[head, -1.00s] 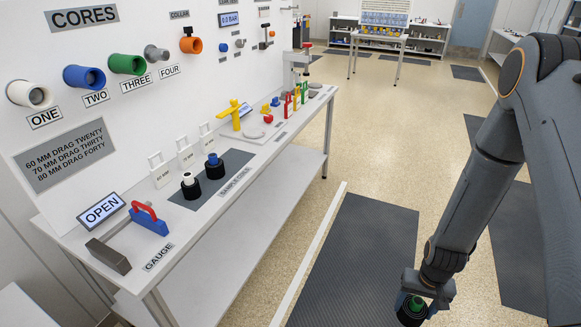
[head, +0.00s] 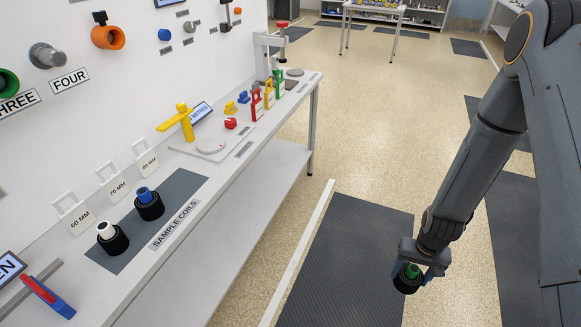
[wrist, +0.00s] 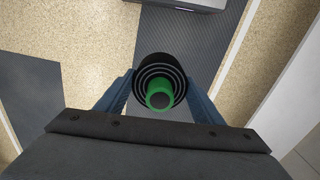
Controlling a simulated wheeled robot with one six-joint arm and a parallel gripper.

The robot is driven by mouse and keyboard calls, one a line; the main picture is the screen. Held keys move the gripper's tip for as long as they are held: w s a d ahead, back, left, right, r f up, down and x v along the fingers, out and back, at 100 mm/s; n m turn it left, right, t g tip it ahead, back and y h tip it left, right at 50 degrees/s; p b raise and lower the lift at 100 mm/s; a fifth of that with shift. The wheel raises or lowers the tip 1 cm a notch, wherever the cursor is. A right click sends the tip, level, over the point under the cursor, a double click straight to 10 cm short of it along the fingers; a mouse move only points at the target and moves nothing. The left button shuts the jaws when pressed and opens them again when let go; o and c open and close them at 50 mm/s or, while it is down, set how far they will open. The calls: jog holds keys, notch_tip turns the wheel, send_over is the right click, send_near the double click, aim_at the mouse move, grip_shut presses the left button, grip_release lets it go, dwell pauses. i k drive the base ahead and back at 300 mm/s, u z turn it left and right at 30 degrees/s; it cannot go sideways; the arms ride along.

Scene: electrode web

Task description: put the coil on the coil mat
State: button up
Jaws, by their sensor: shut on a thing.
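My gripper (head: 410,268) is shut on a black coil (head: 406,284) with a green core, held in the air over the floor to the right of the bench. In the wrist view the coil (wrist: 152,68) sits upright between the two blue fingers, its green core towards the camera. The coil mat (head: 178,190), a dark grey mat labelled SAMPLE COILS, lies on the bench at the left. A coil with a white core (head: 112,238) and a coil with a blue core (head: 149,204) stand on it. The mat's far right part is bare.
Tags marked 60 MM (head: 78,218), 70 MM and 80 MM stand behind the mat. A blue-red gauge (head: 48,296) is nearer. Dark floor mats (head: 345,255) lie beside the bench.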

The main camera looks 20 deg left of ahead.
aim_at(183, 183)
jog(key=i, duration=2.05)
jog(key=u, duration=3.15)
